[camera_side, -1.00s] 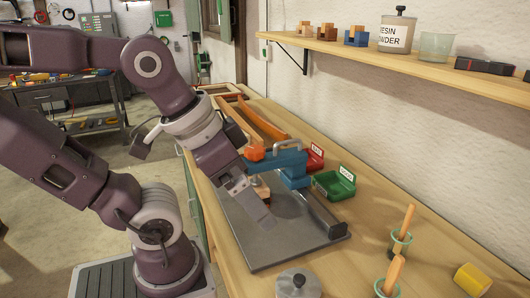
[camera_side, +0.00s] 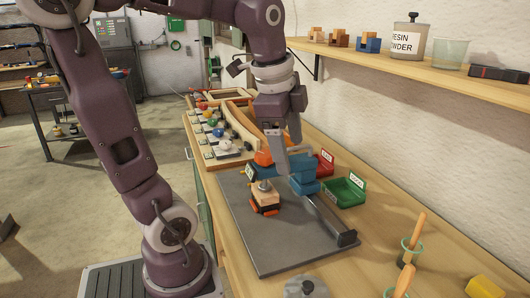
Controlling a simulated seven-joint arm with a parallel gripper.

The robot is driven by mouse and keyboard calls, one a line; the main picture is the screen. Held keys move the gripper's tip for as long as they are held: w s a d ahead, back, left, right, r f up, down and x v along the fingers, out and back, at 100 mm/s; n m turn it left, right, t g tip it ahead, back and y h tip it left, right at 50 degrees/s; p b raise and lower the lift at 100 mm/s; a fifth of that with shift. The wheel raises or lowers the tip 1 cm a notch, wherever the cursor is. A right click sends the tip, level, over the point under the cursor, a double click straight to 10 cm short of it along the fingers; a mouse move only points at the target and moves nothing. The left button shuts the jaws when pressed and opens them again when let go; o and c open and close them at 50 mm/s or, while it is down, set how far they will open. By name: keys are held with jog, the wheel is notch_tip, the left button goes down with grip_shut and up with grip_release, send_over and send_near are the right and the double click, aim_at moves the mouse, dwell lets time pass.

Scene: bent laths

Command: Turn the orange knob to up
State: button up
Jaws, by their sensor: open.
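An orange knob-like part (camera_side: 263,158) shows at the left end of the blue clamp-like device (camera_side: 303,178), beside my gripper. I cannot tell which way it points. My gripper (camera_side: 285,160) points down over the device with its jaws open. Its fingertips partly overlap the device and the orange part in this view, so I cannot tell whether they touch. Nothing shows held between the fingers.
A wooden block with orange parts (camera_side: 265,197) stands on the grey plate (camera_side: 265,249). A rack of coloured balls (camera_side: 216,132) lies behind. Green (camera_side: 345,190) and red (camera_side: 325,164) bins stand right. Handled tools in cups (camera_side: 412,243) stand in front. The plate's front is clear.

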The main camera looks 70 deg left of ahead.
jog(key=w+a+f+m+g, duration=0.1)
jog(key=w+a+m, duration=0.15)
jog(key=a, duration=0.35)
jog(key=w+a+f+m+g, duration=0.1)
jog(key=w+a+m, duration=0.1)
jog(key=a+m, duration=0.3)
jog(key=m+g+h, duration=0.1)
jog(key=m, duration=0.3)
send_over(265, 154)
jog(key=f, duration=0.3)
jog(key=shift+w+d+f, duration=0.1)
jog(key=shift+d+f, duration=0.05)
jog(key=shift+d, duration=0.15)
jog(key=shift+m, duration=0.45)
jog(key=f, duration=0.6)
jog(key=shift+a+f, duration=0.2)
jog(key=shift+a, duration=0.2)
jog(key=shift+f, duration=0.5)
jog(key=c, duration=1.4)
